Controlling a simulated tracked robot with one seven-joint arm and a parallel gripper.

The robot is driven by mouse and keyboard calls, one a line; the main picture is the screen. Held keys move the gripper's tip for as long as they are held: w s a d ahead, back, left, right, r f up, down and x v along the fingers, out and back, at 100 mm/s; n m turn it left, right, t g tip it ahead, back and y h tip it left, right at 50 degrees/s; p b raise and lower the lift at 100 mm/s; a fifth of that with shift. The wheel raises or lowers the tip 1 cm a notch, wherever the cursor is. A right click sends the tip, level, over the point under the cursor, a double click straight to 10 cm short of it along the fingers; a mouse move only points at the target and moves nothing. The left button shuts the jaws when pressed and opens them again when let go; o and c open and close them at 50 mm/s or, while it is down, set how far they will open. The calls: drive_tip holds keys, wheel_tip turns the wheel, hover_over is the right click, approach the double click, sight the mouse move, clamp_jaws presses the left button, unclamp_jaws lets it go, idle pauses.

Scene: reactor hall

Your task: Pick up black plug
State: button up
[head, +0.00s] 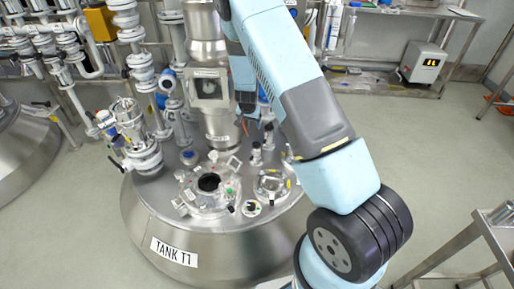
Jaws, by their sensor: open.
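My arm reaches from the bottom right up and over to the tank. My gripper (247,108) hangs above the tank top, partly hidden behind my arm, and is open; nothing shows between its fingers. The steel tank labelled TANK T1 (215,247) stands below it. A round flanged port with a dark centre (208,182) is on its lid, below and left of my gripper. I cannot tell whether that dark centre is a hole or a plug. A small round pale fitting with a dark middle (251,208) sits right of the port. No black plug is clearly identifiable.
A vertical steel column (211,85) rises from the tank lid close to my gripper. White stacked pipe fittings (140,75) stand left of it. Another port (271,184) is on the lid's right.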

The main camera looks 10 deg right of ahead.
drive_tip(key=h, duration=0.1)
approach(255, 146)
drive_tip(key=x, duration=0.8)
drive_tip(key=shift+w+f, duration=0.2)
drive_tip(key=shift+f, duration=0.05)
drive_tip(key=shift+d+x, duration=0.15)
drive_tip(key=shift+x, duration=1.2)
drive_tip(key=shift+d+x, duration=0.15)
drive_tip(key=shift+x, duration=1.15)
drive_tip(key=shift+w+r, duration=0.1)
drive_tip(key=c, duration=1.2)
drive_tip(key=shift+r, duration=0.15)
